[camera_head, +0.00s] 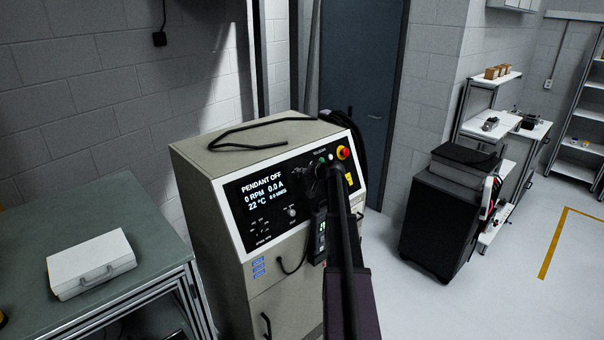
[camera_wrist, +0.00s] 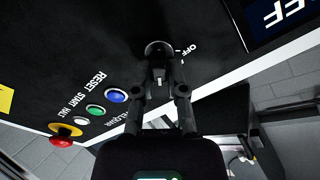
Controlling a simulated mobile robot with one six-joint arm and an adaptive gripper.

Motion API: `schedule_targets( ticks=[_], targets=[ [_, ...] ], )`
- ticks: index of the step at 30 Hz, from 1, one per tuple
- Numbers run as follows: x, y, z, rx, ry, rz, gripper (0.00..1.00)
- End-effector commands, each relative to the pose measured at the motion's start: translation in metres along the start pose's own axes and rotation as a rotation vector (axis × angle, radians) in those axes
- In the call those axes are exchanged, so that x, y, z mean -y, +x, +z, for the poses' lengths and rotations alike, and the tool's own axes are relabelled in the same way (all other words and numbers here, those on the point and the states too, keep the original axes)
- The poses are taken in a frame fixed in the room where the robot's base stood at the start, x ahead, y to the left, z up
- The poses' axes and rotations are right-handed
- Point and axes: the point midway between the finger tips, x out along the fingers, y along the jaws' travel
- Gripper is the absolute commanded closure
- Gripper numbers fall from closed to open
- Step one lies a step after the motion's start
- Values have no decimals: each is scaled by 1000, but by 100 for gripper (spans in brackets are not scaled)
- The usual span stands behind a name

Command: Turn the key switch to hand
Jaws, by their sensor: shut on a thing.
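The cabinet's control panel (camera_head: 262,200) is black, with a lit screen reading "PENDANT OFF", "0 RPM" and "0.0 A". My gripper (camera_head: 318,172) is at the panel's upper right part and hides most of the key switch there. In the wrist view the round dark key switch (camera_wrist: 158,48) sits just beyond my fingertips, beside a white "OFF" style label (camera_wrist: 188,50). My gripper (camera_wrist: 160,74) is shut on the key of this switch, between its two fingertips. Other position labels are hidden or too small to read.
Near my fingers are a blue button (camera_wrist: 117,95), a green button (camera_wrist: 95,109), a white button (camera_wrist: 80,118) and a red mushroom button (camera_wrist: 65,131). A black cable (camera_head: 250,135) lies on the cabinet. A green table (camera_head: 90,215) stands left, a dark cart (camera_head: 440,225) right.

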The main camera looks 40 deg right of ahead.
Motion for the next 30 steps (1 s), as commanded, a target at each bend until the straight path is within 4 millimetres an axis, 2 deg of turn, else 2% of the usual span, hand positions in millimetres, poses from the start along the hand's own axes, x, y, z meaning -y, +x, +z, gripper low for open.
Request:
schedule_targets(
  ticks=[9,21,22,25,30],
  targets=[
    [-1,0,0,1,110,6,100],
    [-1,0,0,1,120,6,100],
    [-1,0,0,1,120,6,80],
    [-1,0,0,1,120,6,50],
    [-1,0,0,1,120,6,49]
  ],
)
